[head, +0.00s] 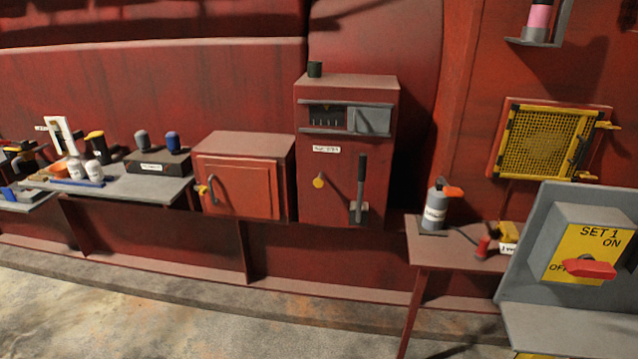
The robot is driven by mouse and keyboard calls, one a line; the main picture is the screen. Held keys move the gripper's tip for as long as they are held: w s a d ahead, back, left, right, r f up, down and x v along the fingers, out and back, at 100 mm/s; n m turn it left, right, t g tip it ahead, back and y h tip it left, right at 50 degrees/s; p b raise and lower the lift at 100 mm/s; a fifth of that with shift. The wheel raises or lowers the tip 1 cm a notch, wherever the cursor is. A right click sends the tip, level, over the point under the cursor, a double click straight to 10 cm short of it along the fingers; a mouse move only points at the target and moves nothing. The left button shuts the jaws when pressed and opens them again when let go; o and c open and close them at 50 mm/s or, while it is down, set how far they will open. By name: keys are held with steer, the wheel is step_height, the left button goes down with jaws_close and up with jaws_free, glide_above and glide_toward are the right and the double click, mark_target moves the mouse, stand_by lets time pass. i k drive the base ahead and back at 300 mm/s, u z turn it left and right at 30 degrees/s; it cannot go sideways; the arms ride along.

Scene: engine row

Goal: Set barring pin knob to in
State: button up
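A tall red cabinet (345,190) stands at the middle of the head view. A small round yellow knob (319,181) sits on its front, left of a dark upright lever (360,185). It is the likeliest barring pin knob, but no legible marking confirms this. Whether it is in or out cannot be told from here. A white label (326,149) above it is too small to read. My gripper is not in view.
A lower red cabinet (240,178) stands to the left, beside a bench (130,188) with bottles and tools. To the right are a small table (455,250) with a grey bottle (436,206) and a grey switch box (590,245) with a red handle. The floor (180,325) in front is clear.

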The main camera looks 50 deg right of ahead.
mark_target(318, 182)
steer(key=u, duration=0.05)
steer(key=i, duration=1)
steer(key=z, duration=0.05)
